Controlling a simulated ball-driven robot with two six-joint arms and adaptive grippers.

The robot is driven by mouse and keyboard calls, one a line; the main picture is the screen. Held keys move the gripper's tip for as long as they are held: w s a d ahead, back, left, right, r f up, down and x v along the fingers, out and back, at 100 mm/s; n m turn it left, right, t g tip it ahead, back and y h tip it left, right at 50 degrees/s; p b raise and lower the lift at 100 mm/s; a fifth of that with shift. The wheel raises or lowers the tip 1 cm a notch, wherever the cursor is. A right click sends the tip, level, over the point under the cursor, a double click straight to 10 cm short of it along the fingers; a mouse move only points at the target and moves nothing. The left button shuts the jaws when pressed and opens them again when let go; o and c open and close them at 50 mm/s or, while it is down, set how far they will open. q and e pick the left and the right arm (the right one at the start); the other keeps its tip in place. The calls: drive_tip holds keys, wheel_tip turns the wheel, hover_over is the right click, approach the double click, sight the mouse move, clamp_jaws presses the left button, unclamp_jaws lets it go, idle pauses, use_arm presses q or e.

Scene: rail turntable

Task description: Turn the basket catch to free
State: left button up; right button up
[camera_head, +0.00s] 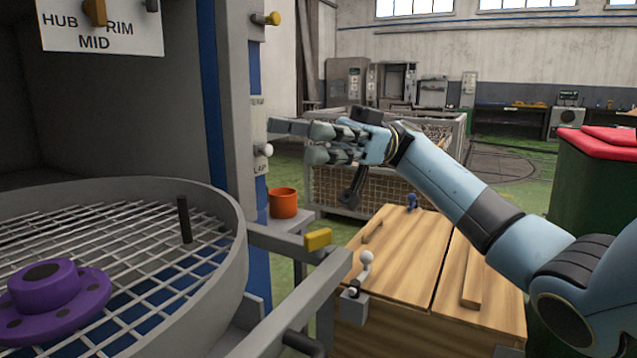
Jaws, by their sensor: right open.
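The round grey basket (238,215) with a wire mesh floor fills the lower left. It holds a purple flanged hub (55,292), and a black peg (184,219) stands in it. A yellow handle (318,239) sits on the grey rail right of the basket. A small lever with pale ball knobs (366,260) is farther right and lower. I cannot tell which of these is the basket catch. My right gripper (293,142) is open and empty, pointing left, beside a white knob (264,150) on the machine post. My left gripper is out of view.
An orange cup (284,203) stands on a grey ledge below my right gripper. A wooden crate (400,245) is under my right arm. A wire mesh bin (385,188) stands behind, and a red-lidded green bin (590,190) is at the right. A grey rail (300,305) crosses in front.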

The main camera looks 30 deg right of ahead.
wheel_tip(320, 180, up, 8)
drive_tip(key=a+m+t+y+p, duration=0.25)
drive_tip(key=t+y+p, duration=0.25)
drive_tip(key=t, duration=0.4)
drive_tip(key=m+t+h+p, duration=0.9)
drive_tip(key=m+h+p, duration=0.5)
drive_tip(key=m+h, duration=0.7)
approach(319, 233)
drive_tip(key=w+f, duration=0.1)
drive_tip(key=w, duration=0.1)
drive_tip(key=w+a+f+n+h, duration=0.1)
drive_tip(key=w, duration=0.2)
drive_tip(key=w+a+f+n+h, duration=0.1)
drive_tip(key=w, duration=0.2)
drive_tip(key=shift+w+a+n+b, duration=0.2)
drive_tip(key=shift+w+n+b, duration=0.05)
drive_tip(key=shift+b, duration=0.15)
drive_tip(key=shift+w+f, duration=0.15)
drive_tip(key=shift+w, duration=0.3)
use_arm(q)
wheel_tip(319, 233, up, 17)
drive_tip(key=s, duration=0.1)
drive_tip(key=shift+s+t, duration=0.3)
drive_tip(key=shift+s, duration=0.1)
